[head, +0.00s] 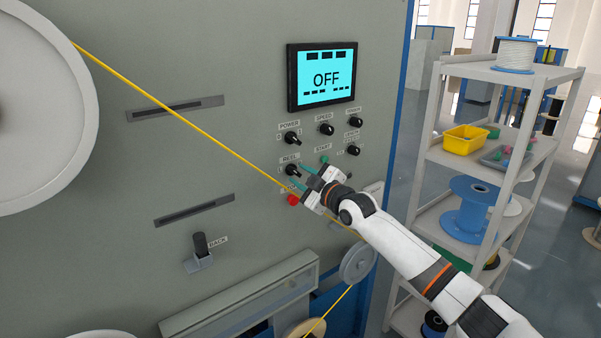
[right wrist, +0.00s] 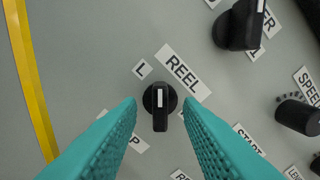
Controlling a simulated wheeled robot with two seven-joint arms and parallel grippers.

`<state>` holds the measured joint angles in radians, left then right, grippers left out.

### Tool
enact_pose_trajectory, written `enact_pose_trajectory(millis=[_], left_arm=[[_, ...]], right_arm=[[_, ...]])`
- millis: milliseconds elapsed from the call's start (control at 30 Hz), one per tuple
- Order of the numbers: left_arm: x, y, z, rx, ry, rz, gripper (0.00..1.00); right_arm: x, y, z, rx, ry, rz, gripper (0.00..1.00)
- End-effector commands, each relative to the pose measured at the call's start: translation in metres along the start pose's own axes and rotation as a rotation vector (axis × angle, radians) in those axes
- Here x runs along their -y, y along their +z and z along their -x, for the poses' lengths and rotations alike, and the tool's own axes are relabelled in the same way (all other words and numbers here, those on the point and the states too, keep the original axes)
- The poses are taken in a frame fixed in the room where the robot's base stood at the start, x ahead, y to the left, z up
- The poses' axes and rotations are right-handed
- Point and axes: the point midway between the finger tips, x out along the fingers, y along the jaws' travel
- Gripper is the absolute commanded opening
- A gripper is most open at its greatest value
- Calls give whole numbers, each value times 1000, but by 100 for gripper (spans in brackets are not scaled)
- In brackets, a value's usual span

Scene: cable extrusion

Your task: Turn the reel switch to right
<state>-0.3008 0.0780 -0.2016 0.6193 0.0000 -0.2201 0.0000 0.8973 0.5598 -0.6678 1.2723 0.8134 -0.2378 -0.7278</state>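The reel switch (head: 292,170) is a black knob on the grey machine panel, under a REEL label. In the right wrist view the reel switch (right wrist: 160,105) shows a white mark, with an L label at its upper left. My right gripper (head: 299,174) is at the panel close to the knob. Its teal fingers (right wrist: 160,125) are open, one on each side of the knob, with a gap visible on both sides. Whether the fingertips reach down to the knob's depth is hard to tell. My left gripper is not in view.
Other knobs sit near, such as the power knob (head: 292,138) and speed knob (head: 326,128). A red stop button (head: 293,200) lies just below. The yellow cable (head: 170,110) runs diagonally past the switch. A screen (head: 322,77) reads OFF. A shelf (head: 470,180) stands right.

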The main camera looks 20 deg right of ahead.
Motion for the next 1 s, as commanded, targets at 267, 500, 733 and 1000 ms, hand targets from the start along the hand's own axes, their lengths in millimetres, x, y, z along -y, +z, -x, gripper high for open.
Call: enact_pose_trajectory(millis=[267, 500, 733, 1000], left_arm=[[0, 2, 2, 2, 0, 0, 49], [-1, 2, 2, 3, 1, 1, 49], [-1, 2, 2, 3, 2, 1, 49], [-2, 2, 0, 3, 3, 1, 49]], right_arm=[[0, 0, -10, 0, -1, 1, 33], [0, 0, -10, -1, -1, 1, 25], [0, 0, -10, -1, -1, 1, 0], [0, -1, -10, -1, -1, -28, 0]])
